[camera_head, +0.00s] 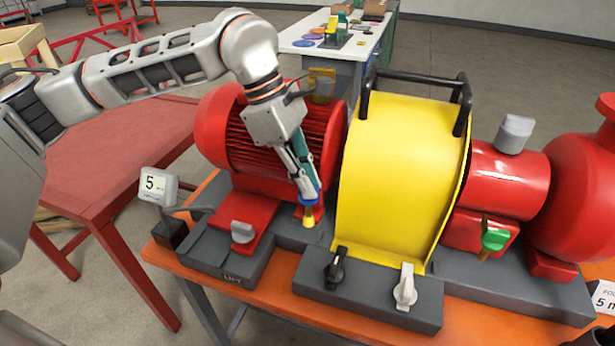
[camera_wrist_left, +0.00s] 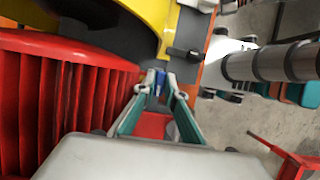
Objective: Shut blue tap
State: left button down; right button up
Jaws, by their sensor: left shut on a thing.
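The blue tap (camera_head: 309,199) stands on a yellow body (camera_head: 308,216) in front of the red motor, left of the yellow guard. My left gripper (camera_head: 306,186) reaches down from above and is shut on the blue tap. In the left wrist view the blue of the tap (camera_wrist_left: 160,82) shows between the tips of my left gripper (camera_wrist_left: 158,92). The fingers hide most of the handle, so its angle is hard to tell. My right gripper is not in view.
The red motor (camera_head: 230,135) is close behind the left gripper, and the yellow guard (camera_head: 390,170) rises to its right. Black (camera_head: 335,266), white (camera_head: 405,288), grey (camera_head: 242,232) and green (camera_head: 494,238) taps stand nearby. A gauge (camera_head: 158,186) stands at the left.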

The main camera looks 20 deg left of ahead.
pick_arm(q)
jog(key=shift+r, duration=0.1)
dwell(0.4)
jog(key=c, duration=2.1)
grip_release()
